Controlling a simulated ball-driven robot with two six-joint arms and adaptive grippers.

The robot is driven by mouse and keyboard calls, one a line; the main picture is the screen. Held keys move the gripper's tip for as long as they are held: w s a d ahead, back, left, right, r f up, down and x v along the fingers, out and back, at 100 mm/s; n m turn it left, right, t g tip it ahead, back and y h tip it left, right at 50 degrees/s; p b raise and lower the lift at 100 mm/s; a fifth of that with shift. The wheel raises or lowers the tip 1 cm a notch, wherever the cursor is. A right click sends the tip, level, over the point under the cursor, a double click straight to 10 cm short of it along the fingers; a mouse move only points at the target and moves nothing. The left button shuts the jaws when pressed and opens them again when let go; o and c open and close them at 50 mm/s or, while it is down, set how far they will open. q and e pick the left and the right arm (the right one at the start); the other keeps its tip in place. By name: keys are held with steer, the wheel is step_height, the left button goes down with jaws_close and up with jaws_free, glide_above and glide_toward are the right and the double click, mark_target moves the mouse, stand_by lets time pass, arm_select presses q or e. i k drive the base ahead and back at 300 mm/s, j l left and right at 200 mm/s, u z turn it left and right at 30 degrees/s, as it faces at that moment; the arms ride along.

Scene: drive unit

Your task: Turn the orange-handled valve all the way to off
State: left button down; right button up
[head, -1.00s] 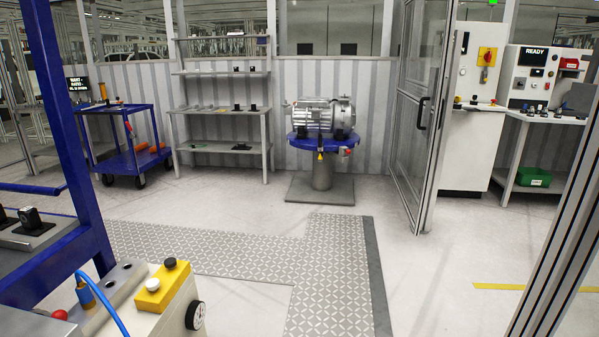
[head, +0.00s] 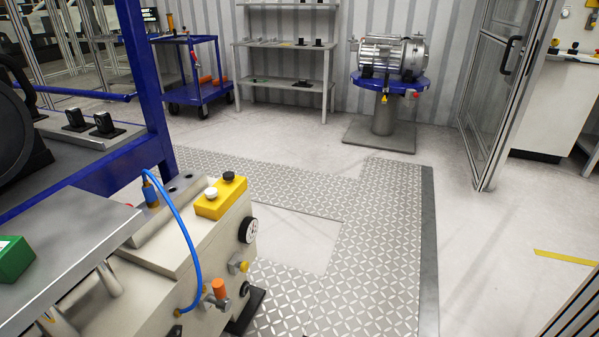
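An orange-handled valve (head: 218,289) shows low in the head view. It sits on the right-hand face of a beige machine unit, near the end of a blue hose (head: 187,237). Its orange handle appears to stand upright above a grey metal body. A yellow knob (head: 243,267) and a round black-and-white gauge (head: 249,230) are on the same face, behind the valve. Neither of my grippers is in view.
A yellow button box (head: 222,198) sits on top of the beige unit (head: 165,258). A silver table (head: 60,255) with a green box (head: 14,259) is at left. Patterned floor plates (head: 375,235) lie clear to the right. A motor on a blue stand (head: 390,84) is behind.

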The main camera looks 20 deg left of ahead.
mark_target(220, 300)
steer(key=u, duration=1.05)
